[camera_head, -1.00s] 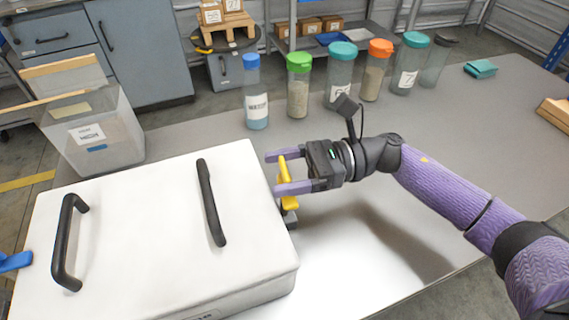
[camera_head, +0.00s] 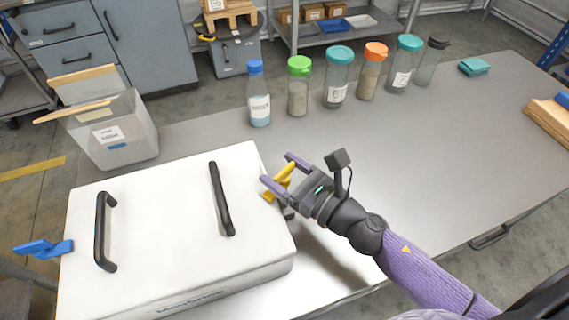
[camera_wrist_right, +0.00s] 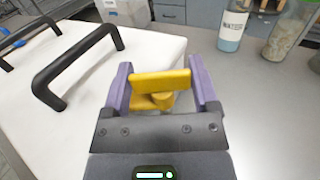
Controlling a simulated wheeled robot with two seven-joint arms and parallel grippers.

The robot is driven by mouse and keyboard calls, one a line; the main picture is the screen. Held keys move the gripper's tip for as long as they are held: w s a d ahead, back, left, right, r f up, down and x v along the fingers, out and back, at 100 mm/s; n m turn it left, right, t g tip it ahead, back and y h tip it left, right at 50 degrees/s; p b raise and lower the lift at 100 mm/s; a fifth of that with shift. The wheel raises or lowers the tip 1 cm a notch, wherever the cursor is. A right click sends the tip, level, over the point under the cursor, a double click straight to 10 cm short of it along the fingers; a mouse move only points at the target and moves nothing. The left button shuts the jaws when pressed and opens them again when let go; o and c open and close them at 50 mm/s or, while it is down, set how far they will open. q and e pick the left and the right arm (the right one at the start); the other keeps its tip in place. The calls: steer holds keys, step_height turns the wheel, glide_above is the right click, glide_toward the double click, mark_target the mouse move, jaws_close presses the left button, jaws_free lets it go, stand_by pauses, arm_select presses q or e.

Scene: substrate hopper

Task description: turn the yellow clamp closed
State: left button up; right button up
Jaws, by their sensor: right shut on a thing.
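The yellow clamp (camera_head: 279,181) sits at the right edge of the white hopper lid (camera_head: 165,235). It also shows in the right wrist view (camera_wrist_right: 160,84), its bar lying across between the two fingers. My right gripper (camera_head: 280,172) is at the clamp, with one purple finger on each side of it; in the right wrist view its fingers (camera_wrist_right: 160,85) hold the bar by its ends. In the head view the clamp's handle is tilted, and its base is partly hidden by the gripper. My left gripper is not in view.
A blue clamp (camera_head: 43,248) sticks out at the lid's left side. Two black handles (camera_head: 221,198) stand on the lid. A clear bin (camera_head: 115,135) stands behind it. Several lidded jars (camera_head: 338,80) line the table's back. The table right of the jars is mostly clear.

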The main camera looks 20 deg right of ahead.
steer(key=m+t+h, duration=0.1)
steer(key=m+h, duration=0.1)
steer(key=shift+r+h, duration=0.1)
steer(key=shift+h, duration=0.3)
steer(key=m+t+h, duration=0.1)
steer(key=m+h, duration=0.1)
steer(key=h, duration=0.1)
steer(key=shift+m+t+h, duration=0.3)
steer(key=shift+m+h, duration=0.5)
steer(key=shift+h, duration=0.7)
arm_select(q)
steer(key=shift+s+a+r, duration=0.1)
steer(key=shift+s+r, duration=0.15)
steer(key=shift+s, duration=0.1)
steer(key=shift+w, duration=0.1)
